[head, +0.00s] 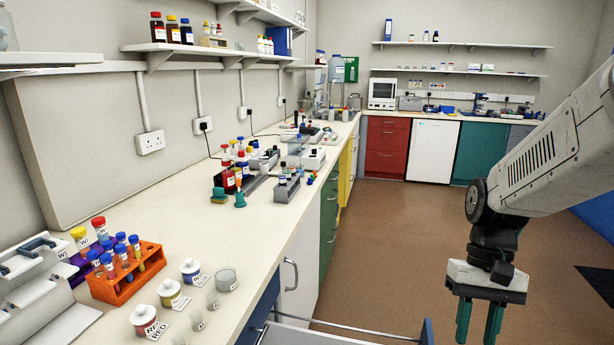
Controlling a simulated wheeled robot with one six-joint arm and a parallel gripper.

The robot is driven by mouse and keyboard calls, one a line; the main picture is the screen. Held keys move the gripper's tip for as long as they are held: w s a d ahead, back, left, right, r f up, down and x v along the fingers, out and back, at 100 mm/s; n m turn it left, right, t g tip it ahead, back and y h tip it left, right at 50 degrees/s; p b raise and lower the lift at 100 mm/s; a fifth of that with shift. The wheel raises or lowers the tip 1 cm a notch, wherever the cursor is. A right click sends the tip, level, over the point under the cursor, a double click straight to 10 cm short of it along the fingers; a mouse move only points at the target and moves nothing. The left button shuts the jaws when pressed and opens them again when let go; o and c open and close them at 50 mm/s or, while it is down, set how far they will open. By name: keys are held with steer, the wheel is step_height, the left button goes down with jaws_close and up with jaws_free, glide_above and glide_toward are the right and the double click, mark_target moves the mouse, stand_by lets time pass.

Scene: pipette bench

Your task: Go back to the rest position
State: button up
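My gripper (478,334) hangs at the lower right of the head view, pointing down. Its two teal fingers are apart, with bare brown floor showing between them. I see nothing held in it. It is out over the floor, to the right of the long cream bench (275,218) and apart from it. The ends of the fingers reach close to the bottom edge of the picture.
An orange rack (125,283) of blue-capped tubes and several small jars (172,293) stand on the near bench. A drawer-like metal rail (350,331) with a blue end panel (427,332) juts out below. The floor (390,240) beyond is clear.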

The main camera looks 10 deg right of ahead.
steer(key=s+a+r+n+t+h, duration=0.2)
steer(key=s+a+r+n+t, duration=0.2)
steer(key=a+r, duration=0.5)
steer(key=shift+a+n+t+h, duration=0.3)
steer(key=shift+n+t, duration=0.1)
steer(key=shift+t, duration=0.2)
